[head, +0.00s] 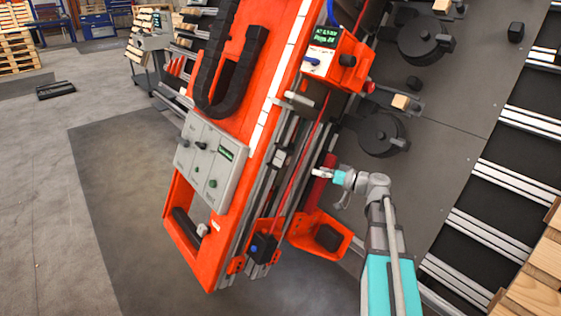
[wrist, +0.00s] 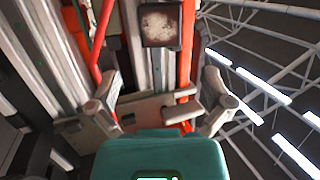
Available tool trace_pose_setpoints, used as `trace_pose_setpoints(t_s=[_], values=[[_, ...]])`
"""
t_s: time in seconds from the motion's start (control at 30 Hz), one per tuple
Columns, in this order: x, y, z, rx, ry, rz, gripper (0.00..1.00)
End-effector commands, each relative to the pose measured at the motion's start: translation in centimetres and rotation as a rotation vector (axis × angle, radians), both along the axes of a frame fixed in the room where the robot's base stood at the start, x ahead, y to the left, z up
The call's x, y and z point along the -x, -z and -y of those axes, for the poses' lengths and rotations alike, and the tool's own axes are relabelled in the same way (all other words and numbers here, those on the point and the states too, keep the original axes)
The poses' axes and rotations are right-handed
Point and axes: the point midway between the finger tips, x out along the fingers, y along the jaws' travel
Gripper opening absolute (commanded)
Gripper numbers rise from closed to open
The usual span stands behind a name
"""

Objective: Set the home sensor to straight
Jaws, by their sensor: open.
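A small black block with a blue face (head: 263,248) sits at the lower end of the orange gantry's rail. It may be the home sensor, but I cannot tell for sure. My gripper (head: 328,188) is to the upper right of it, beside the gantry's rails and a red cylinder-like part (head: 320,180). In the wrist view my gripper (wrist: 161,88) is open, its two fingers wide apart with nothing held. Between and beyond the fingers are grey metal rails, a flat grey-brown bracket (wrist: 150,108) and a dark-framed square part with a speckled face (wrist: 160,25).
The orange gantry beam (head: 255,75) carries a grey control panel (head: 210,160) and a black cable chain (head: 218,90). An orange bracket (head: 322,235) juts out below my gripper. A box with a green display (head: 328,50) is higher up. Floor at left is mostly clear.

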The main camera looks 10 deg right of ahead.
Motion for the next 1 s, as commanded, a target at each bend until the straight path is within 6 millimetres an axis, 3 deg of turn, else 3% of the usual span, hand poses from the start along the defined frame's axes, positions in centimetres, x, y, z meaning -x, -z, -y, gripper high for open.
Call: trace_pose_setpoints(t_s=[0.37,1.0], values=[[-1.2,0.0,-1.5,0.0,-0.002,-0.002,1.0],[-6.6,0.0,-8.4,0.0,-0.003,-0.001,1.0]])
